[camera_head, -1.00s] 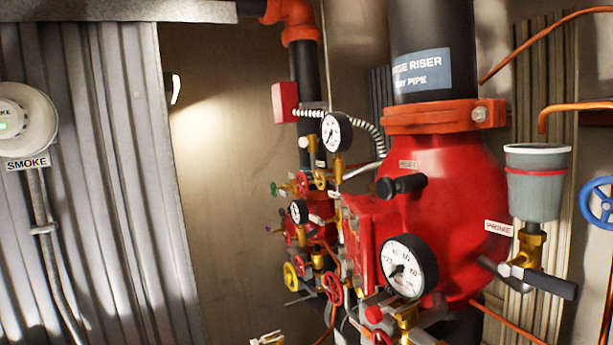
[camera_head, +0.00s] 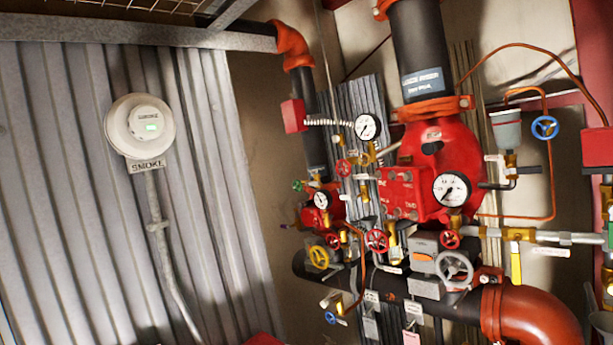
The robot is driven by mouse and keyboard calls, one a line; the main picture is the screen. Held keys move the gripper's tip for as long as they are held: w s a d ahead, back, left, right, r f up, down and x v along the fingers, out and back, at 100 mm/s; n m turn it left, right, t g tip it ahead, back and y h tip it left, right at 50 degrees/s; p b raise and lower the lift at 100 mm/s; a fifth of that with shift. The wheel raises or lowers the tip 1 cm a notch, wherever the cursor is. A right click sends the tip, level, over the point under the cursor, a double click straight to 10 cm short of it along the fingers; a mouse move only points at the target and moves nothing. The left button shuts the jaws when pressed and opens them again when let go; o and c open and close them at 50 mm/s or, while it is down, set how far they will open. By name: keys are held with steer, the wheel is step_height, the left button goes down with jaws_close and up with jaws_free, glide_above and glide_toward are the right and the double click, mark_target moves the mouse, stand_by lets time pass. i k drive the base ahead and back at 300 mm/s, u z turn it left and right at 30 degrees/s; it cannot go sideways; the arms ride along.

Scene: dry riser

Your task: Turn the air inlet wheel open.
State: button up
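Several handwheels show on the red valve (camera_head: 440,165) and its pipework, and I cannot tell which is the air inlet wheel. The tags near them are too small to read. There is a blue wheel (camera_head: 545,128) at the right, a yellow wheel (camera_head: 318,256) at the lower left of the group, a red wheel (camera_head: 376,241) at centre, another red wheel (camera_head: 449,239) under the large gauge, and a larger grey wheel (camera_head: 455,269) at the bottom. My gripper is not in view.
A smoke detector (camera_head: 139,126) is on the corrugated wall (camera_head: 70,200) at left. A thick black pipe (camera_head: 400,285) runs below the valves into a red elbow (camera_head: 530,315). Thin copper tubes (camera_head: 590,95) loop at right. Space before the left wall looks clear.

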mark_target(349, 166)
steer(key=u, duration=0.35)
steer(key=i, duration=2.05)
steer(key=z, duration=1.35)
